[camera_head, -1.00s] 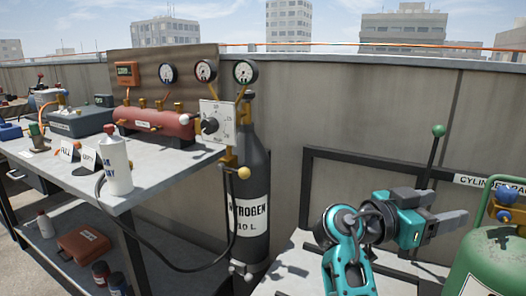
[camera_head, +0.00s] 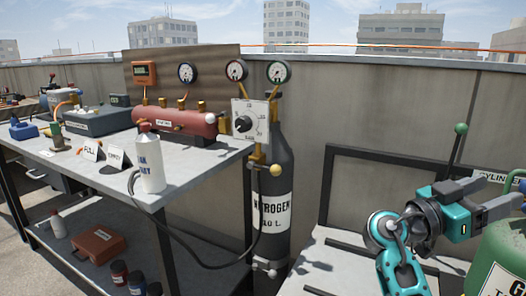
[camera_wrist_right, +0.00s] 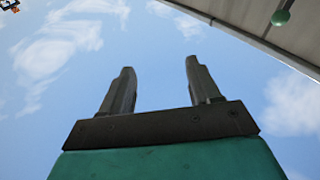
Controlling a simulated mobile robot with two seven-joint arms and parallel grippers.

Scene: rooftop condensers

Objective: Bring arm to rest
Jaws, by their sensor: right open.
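My right gripper (camera_head: 505,193) is at the right of the head view, on a teal arm, with its fingers pointing right. It is open and empty. In the right wrist view its two fingers (camera_wrist_right: 155,90) stand apart against blue sky, with nothing between them. My left gripper is not in view.
A green cylinder (camera_head: 494,250) stands at the right edge, close below my right gripper. A green-knobbed lever (camera_head: 460,129) rises behind it. A dark nitrogen cylinder (camera_head: 273,180) stands beside the workbench (camera_head: 190,184), which holds a red manifold (camera_head: 175,122) and a white bottle (camera_head: 150,165).

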